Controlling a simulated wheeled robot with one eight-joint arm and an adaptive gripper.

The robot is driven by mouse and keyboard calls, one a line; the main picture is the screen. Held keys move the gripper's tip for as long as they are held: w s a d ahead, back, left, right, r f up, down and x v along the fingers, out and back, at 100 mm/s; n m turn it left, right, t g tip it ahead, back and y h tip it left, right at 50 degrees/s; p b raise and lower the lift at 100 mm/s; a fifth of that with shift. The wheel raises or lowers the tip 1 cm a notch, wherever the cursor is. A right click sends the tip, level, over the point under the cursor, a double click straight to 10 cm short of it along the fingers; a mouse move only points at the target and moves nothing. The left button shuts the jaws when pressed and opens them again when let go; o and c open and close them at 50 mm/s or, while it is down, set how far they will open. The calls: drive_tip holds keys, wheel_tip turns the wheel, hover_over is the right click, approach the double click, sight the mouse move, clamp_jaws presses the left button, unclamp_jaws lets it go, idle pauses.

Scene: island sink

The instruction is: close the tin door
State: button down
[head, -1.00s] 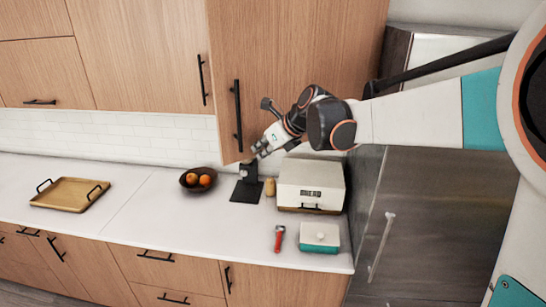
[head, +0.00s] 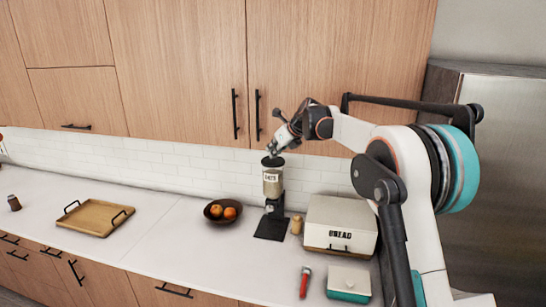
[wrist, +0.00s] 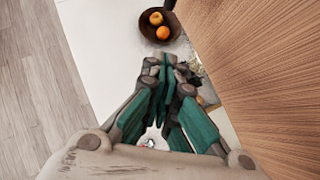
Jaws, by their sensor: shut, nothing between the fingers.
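A wooden upper cabinet door (head: 335,70) with a black handle (head: 258,115) hangs above the counter. It looks flush or nearly flush with the door (head: 180,75) on its left. Wood also fills the right of the wrist view (wrist: 275,60).
A small light-brown item (head: 297,225) stands beside the tin. A wooden tray (head: 93,217) is far left; counter between is clear.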

drive_tip(key=shift+m+t+h, duration=0.3)
drive_tip(key=shift+m+h, duration=0.1)
drive_tip(key=shift+m, duration=0.2)
drive_tip(key=w, duration=0.2)
drive_tip(key=w+d, duration=0.1)
drive_tip(key=w, duration=0.2)
drive_tip(key=shift+r+p, duration=0.1)
drive_tip(key=shift+p, duration=0.25)
drive_tip(key=shift+d, duration=0.1)
